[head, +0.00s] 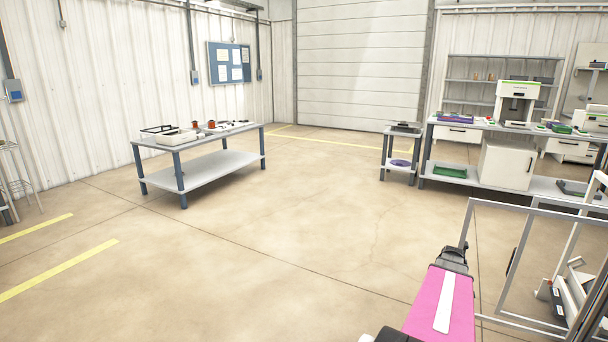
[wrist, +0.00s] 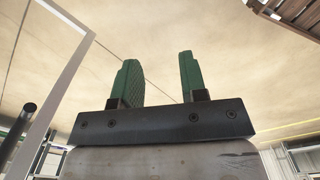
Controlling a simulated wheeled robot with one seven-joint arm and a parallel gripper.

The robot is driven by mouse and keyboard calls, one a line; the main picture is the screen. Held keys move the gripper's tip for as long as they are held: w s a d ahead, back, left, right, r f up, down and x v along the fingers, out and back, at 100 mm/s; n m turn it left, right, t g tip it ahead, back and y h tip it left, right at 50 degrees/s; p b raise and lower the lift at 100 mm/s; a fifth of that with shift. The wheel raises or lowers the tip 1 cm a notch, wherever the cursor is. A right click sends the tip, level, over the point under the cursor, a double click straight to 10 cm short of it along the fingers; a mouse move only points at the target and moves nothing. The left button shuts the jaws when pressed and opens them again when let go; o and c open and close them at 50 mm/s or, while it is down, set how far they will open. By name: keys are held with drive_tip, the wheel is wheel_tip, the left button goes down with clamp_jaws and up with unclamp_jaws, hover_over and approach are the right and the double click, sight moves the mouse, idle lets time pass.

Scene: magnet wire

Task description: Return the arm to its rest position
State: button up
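My gripper (wrist: 160,82) shows in the wrist view with its two green fingers apart. Nothing is between them; behind them is only bare concrete floor. In the head view my arm, with a pink cover, rises from the bottom edge right of the middle. The fingers cannot be made out there. No object is in or touching the gripper.
A grey metal frame (head: 490,203) stands close on the right of my arm; a light post (wrist: 50,75) is at the left in the wrist view. A workbench (head: 200,167) stands at left, another (head: 470,182) at back right. The middle floor (head: 300,210) is clear.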

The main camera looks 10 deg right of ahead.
drive_tip(key=w+a+r+m, duration=0.1)
drive_tip(key=w+a+r, duration=0.15)
drive_tip(key=a, duration=0.95)
drive_tip(key=w+a+r+m, duration=0.1)
drive_tip(key=w+a, duration=0.2)
drive_tip(key=a, duration=0.9)
drive_tip(key=s+a+r+m, duration=0.1)
drive_tip(key=a, duration=0.9)
drive_tip(key=s+a+r+m, duration=0.1)
drive_tip(key=s+a+m, duration=0.1)
drive_tip(key=a, duration=0.9)
drive_tip(key=shift+s+a+r, duration=0.2)
drive_tip(key=shift+s, duration=0.1)
